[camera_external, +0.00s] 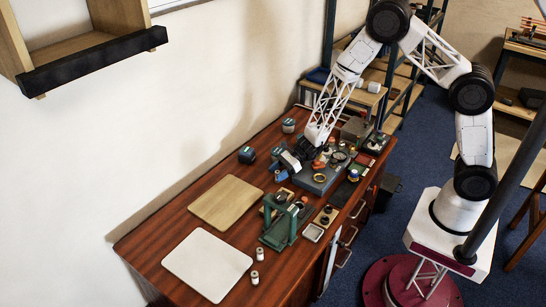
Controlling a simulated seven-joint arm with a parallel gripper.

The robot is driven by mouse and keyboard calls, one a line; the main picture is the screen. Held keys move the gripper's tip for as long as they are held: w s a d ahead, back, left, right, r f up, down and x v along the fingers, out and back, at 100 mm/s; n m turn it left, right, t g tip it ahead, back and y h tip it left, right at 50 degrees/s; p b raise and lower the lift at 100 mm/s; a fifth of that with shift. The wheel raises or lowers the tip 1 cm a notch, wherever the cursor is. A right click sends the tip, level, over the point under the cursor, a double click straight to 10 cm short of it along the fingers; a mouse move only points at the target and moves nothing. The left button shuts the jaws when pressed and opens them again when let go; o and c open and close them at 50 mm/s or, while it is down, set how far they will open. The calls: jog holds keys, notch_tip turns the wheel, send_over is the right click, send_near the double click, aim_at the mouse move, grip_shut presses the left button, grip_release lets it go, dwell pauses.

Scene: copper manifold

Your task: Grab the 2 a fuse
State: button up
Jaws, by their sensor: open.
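My gripper (306,149) is at the end of the white lattice arm, low over the cluttered far half of the wooden desk. Its fingers are small and dark here, among small parts around a grey-blue tray (317,182). I see nothing clearly held in it. Two small pale cylinders stand on the near part of the desk, right of the white board: one (260,254) and, closer, another (255,278). They may be fuses, but no rating can be read. I cannot tell which thing is the 2 A fuse; the arm and clutter hide some parts.
A green frame (280,228) stands mid-desk. A wooden board (226,203) and a white board (207,264) lie flat to its left, both bare. Dark round-topped jars (247,155) stand near the wall. A wall shelf (90,50) hangs at upper left.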

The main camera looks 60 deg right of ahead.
aim_at(277, 172)
dwell(0.4)
grip_shut()
jog(key=shift+r, duration=0.2)
jog(key=shift+r, duration=4.85)
